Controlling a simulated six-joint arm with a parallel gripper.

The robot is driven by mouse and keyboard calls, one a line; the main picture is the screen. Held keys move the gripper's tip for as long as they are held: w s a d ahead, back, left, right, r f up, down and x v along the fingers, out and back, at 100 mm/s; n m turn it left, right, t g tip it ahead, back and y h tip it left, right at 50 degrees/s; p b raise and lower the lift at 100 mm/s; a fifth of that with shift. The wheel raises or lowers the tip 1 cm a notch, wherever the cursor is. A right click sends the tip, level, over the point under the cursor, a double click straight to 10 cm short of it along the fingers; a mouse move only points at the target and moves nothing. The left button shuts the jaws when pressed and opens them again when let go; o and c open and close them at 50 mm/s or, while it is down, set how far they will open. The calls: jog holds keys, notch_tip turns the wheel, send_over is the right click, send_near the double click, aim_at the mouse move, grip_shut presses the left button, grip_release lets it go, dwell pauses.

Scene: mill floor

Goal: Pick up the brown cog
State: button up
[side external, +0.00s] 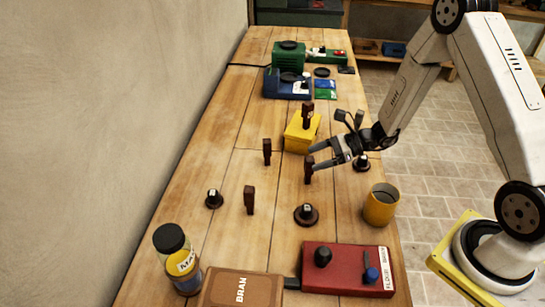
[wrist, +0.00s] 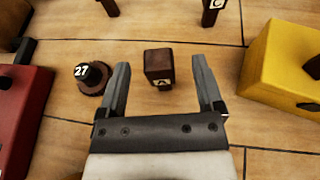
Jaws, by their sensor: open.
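A round brown piece with a black knob marked 27 is the thing most like the brown cog (side external: 306,215); I cannot make out teeth. It also shows in the wrist view (wrist: 90,87), left of my left finger and outside the jaws. My gripper (side external: 314,158) is open and low over the table. In the wrist view its fingers (wrist: 160,64) stand apart on either side of an upright dark brown block (wrist: 159,62) with a letter on it. The same block shows in the side view (side external: 309,172); I cannot tell whether a finger touches it.
A yellow box (side external: 300,136) with a brown peg (side external: 308,117) on top stands beyond my gripper. A red box (side external: 340,262) and a yellow mug (side external: 381,205) are nearer the camera. Two brown pegs (side external: 267,150) (side external: 249,200) and two dark knobbed pieces (side external: 214,199) (side external: 361,162) stand around.

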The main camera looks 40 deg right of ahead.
aim_at(305, 162)
jog(key=shift+x, duration=2.15)
grip_shut()
